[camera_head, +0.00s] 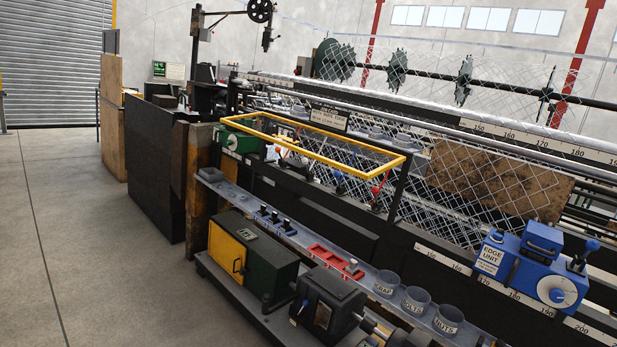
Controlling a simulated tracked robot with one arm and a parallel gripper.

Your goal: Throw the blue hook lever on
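A small blue lever-like part (341,182) shows behind the yellow guard frame (362,153), low against the chainlink mesh. It is too small to tell its position or read any label. Red lever-like parts stand on both sides of it, one to the right (379,188) and one to the left (308,170). At the right, the blue edge unit (500,262) carries a blue-knobbed handle (583,254) and a white dial (557,291). My gripper is not in view.
A grey shelf along the machine front holds a red tray (334,259) and several labelled cups (415,299). A green and yellow motor box (252,262) and a dark motor (326,305) sit below. Open concrete floor (95,235) lies at the left.

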